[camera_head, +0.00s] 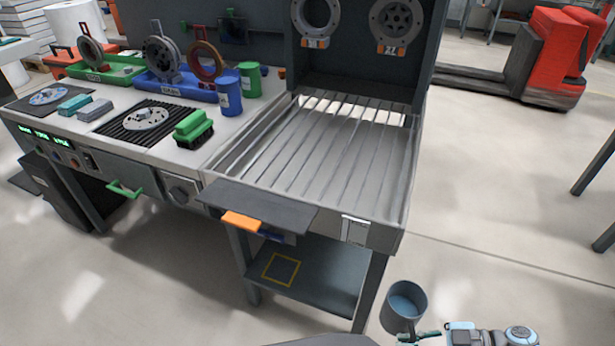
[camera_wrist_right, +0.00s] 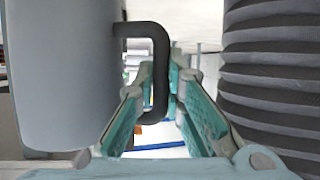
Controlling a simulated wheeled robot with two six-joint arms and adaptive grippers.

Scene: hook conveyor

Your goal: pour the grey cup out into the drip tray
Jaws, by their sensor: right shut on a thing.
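The grey cup (camera_head: 404,306) is at the lower right of the head view, upright or nearly so, with bluish liquid visible inside. My right gripper (camera_head: 426,336) is shut on its handle. In the right wrist view the cup's wall (camera_wrist_right: 65,75) fills the left side, and its dark handle (camera_wrist_right: 158,75) sits between the fingers (camera_wrist_right: 162,100). A wide metal tray with long slats (camera_head: 330,160) lies behind and to the left of the cup. A smaller black ribbed tray (camera_head: 112,128) is on the bench further left. I cannot tell for certain which is the drip tray. My left gripper is not in view.
A dark shelf (camera_head: 258,205) with an orange piece (camera_head: 241,221) juts from the bench front. A green brush (camera_head: 193,130) and blue (camera_head: 229,95) and green (camera_head: 250,80) canisters stand left of the slatted tray. The floor right of the bench is open.

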